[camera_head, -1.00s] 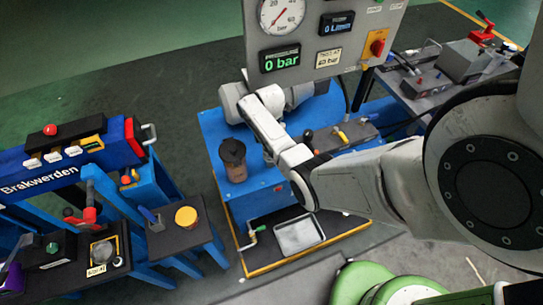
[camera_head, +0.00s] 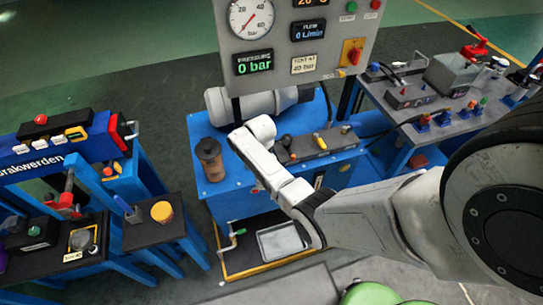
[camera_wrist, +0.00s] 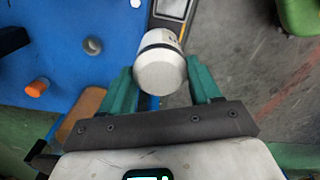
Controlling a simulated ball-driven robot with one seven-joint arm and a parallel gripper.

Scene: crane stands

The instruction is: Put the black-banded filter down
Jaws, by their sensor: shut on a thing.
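The black-banded filter (camera_wrist: 160,68) is a white cylinder with a dark band, seen nearly end-on in the wrist view. My gripper (camera_wrist: 160,78) has its two teal fingers shut on its sides. Behind it in the wrist view are a blue surface (camera_wrist: 85,40), part of a dark panel and grey floor. I cannot tell how high the filter is held. In the head view my arm reaches over the blue bench (camera_head: 215,205); I cannot make out the fingers or the filter there.
A brown canister with a dark lid (camera_head: 209,158) stands at the bench's left. A gauge panel (camera_head: 290,45) rises behind. A metal tray (camera_head: 282,241) lies low in front. A dark stand with a yellow-topped piece (camera_head: 162,211) is left; a cluttered grey table (camera_head: 445,110) is right.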

